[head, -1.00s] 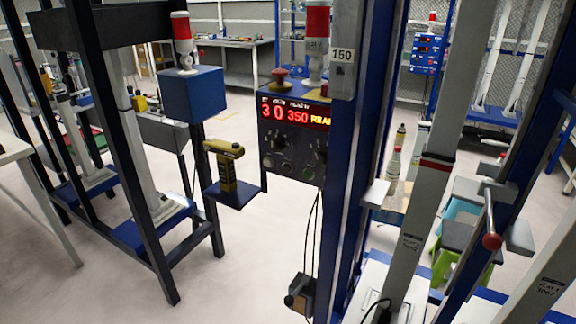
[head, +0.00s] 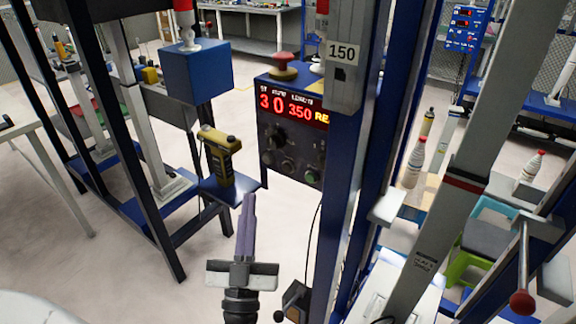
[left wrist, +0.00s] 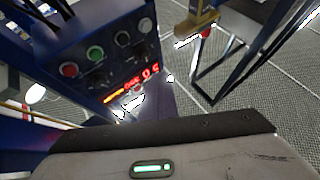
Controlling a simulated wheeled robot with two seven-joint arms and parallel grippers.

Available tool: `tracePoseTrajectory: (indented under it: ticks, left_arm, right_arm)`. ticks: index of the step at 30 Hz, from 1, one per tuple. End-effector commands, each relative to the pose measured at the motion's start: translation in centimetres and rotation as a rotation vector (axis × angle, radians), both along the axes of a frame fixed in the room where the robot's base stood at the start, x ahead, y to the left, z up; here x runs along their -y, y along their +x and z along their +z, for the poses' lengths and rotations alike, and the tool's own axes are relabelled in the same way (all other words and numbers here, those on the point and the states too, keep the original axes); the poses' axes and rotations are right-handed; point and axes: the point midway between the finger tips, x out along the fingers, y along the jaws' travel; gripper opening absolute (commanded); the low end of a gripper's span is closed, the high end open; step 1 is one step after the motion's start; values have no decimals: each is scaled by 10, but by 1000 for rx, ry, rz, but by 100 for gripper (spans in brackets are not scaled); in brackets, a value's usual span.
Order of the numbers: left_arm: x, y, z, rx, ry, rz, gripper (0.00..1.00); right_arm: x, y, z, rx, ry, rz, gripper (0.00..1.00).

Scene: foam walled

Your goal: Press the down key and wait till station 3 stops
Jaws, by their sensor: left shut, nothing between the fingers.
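The control box (head: 292,130) has a red-lit display (head: 292,108) reading 3, 0, 350 and the start of a cut-off word. Dark knobs and small buttons sit below it; no down key can be made out. A red mushroom button (head: 284,62) is on top. In the left wrist view the panel (left wrist: 100,60) is turned over, with red (left wrist: 69,70), green (left wrist: 95,53) and white buttons. My left gripper (head: 249,198) is shut and empty, pointing up, in front of and below the panel, apart from it. My right gripper is out of view.
A yellow-and-black handheld device (head: 219,155) stands on a small blue shelf (head: 232,190) left of the panel. A blue upright post (head: 340,215) and grey column (head: 345,65) stand close to the right. A small dark box with a cable (head: 296,300) hangs low beside my gripper.

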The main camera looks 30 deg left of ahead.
Motion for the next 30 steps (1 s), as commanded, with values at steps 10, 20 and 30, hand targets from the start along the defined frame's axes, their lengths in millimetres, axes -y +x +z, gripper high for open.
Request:
tracePoseTrajectory:
  ticks: [10, 20, 30]
  left_arm:
    - [2, 24, -1, 4, 0, -3, 0]
    - [6, 69, -1, 1, 0, -2, 0]
    - [7, 88, 0, -1, 0, -2, 0]
  right_arm:
    - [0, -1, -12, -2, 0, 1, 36]
    - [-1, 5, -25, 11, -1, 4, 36]
    - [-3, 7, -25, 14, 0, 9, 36]
